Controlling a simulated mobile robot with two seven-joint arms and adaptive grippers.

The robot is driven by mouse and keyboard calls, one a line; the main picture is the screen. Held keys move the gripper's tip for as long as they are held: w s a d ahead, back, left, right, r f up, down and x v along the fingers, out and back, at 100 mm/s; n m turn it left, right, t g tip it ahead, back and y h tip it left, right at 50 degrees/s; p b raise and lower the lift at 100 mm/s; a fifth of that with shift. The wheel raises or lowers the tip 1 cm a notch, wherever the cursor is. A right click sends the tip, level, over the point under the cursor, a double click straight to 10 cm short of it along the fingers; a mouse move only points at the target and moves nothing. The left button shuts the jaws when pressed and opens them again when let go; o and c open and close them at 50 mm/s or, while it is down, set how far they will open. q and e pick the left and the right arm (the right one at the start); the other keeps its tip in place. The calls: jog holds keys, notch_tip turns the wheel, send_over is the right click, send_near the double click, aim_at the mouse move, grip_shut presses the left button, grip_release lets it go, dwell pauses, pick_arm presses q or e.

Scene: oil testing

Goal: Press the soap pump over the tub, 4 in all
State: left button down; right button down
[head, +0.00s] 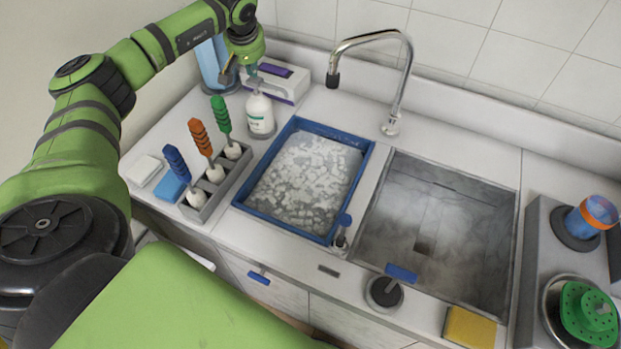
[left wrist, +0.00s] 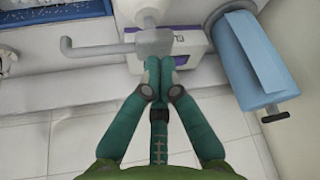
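A white soap pump bottle (head: 260,116) with a green-marked label stands upright on the counter by the back left corner of the blue tub (head: 284,225). The tub holds foamy water. My left gripper (head: 252,78) is at the bottle's top. In the left wrist view its teal fingers (left wrist: 160,72) are together, with their tips at the grey pump head (left wrist: 155,43). The spout (left wrist: 90,48) points toward the tub side. I see nothing gripped between the fingers, and cannot tell whether they touch the pump head. My right gripper is not in view.
A white and purple box (head: 284,80) stands behind the bottle, with a blue roll (head: 210,62) beside it. A rack (head: 218,188) with several coloured brushes stands left of the tub. A faucet (head: 400,90) rises behind the tub and the empty sink (head: 440,215).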

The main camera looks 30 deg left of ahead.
pick_arm(q)
jog(key=shift+f+b, duration=0.6)
jog(key=shift+f, duration=0.55)
jog(key=shift+d, duration=0.1)
jog(key=shift+r+p, duration=1.2)
jog(key=shift+r, duration=0.35)
notch_tip(320, 180, up, 5)
jog(key=p, duration=0.3)
jog(key=shift+f+p, duration=0.2)
jog(key=shift+p, duration=0.2)
jog(key=shift+r, duration=0.7)
